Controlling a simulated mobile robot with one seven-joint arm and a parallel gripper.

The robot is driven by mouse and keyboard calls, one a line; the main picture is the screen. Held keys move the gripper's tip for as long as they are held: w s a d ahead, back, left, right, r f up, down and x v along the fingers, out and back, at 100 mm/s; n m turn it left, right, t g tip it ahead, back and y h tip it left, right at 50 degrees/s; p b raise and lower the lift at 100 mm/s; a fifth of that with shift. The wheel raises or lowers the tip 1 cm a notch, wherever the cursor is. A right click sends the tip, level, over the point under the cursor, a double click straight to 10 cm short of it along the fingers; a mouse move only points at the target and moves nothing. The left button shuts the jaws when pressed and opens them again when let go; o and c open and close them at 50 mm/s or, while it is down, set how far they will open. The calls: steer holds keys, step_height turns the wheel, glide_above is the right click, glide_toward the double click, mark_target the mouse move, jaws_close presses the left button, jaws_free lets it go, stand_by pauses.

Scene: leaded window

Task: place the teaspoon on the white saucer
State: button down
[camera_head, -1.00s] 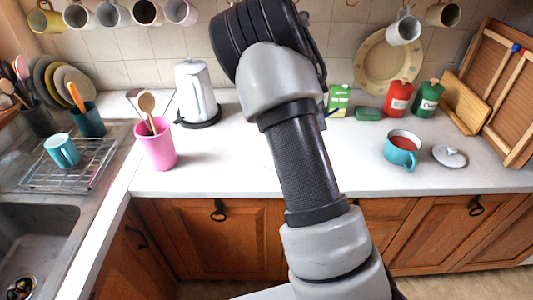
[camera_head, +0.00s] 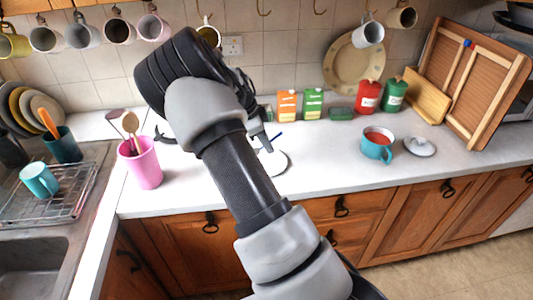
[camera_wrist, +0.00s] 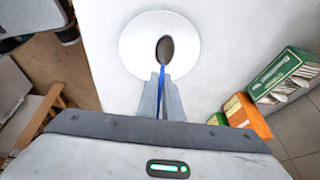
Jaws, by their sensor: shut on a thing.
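The teaspoon has a dark oval bowl and a blue handle (camera_wrist: 162,76). In the wrist view its bowl lies over the white round saucer (camera_wrist: 135,42), and I cannot tell whether it touches. My gripper (camera_wrist: 161,84) is shut on the blue handle, close to the saucer's near edge. In the head view the saucer (camera_head: 276,166) shows partly behind my arm on the white counter. My gripper (camera_head: 265,146) points down above it there, partly hidden by my arm, with a bit of blue handle beside it.
An orange box (camera_head: 287,105) and a green box (camera_head: 312,103) stand behind the saucer. A teal mug (camera_head: 377,150) of red liquid and a lid (camera_head: 420,147) are to the right. A pink cup (camera_head: 142,166) with wooden spoons stands left. Counter between saucer and mug is clear.

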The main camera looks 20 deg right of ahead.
steer(key=shift+f, duration=1.9)
steer(key=c, duration=1.9)
jaws_free()
steer(key=shift+f, duration=0.1)
